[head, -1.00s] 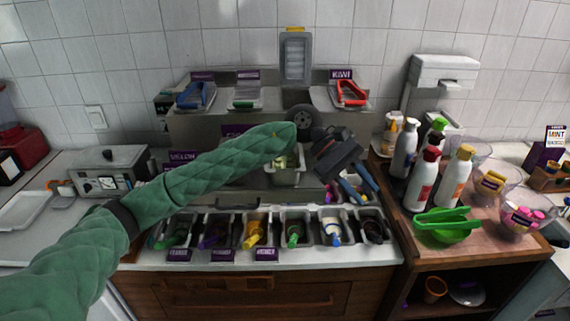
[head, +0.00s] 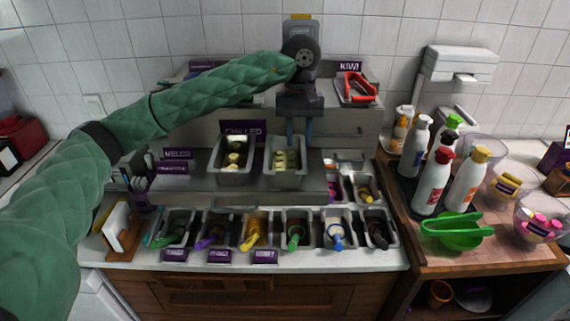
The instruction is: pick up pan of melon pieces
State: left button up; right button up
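Two metal pans stand side by side on the raised steel shelf at the middle of the head view. The right pan (head: 286,179) holds pale green pieces that look like melon. The left pan (head: 234,179) holds pale yellowish pieces with dark parts. My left gripper (head: 299,141) points down at the back right of the right pan. Its two blue fingers are apart with a gap between them, close to the far rim. I cannot tell whether they touch it. My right gripper is out of view.
Several small topping bins with coloured handles (head: 253,232) line the front counter. Squeeze bottles (head: 433,180) and a green bowl with tongs (head: 457,232) stand on the wooden board at right.

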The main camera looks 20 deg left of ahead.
aim_at(301, 152)
pick_arm(q)
jog(key=f, duration=0.1)
jog(key=f+p, duration=0.1)
jog(key=f, duration=0.2)
jog(key=shift+w+d+f+p, duration=0.2)
jog(key=shift+d+f+p, duration=0.15)
jog(key=shift+f, duration=0.05)
jog(key=shift+s+f, duration=0.25)
jog(key=shift+f, duration=0.05)
jog(key=shift+w+f, duration=0.15)
jog(key=shift+w, duration=0.1)
jog(key=c, duration=0.6)
jog(key=shift+s, duration=0.15)
grip_shut()
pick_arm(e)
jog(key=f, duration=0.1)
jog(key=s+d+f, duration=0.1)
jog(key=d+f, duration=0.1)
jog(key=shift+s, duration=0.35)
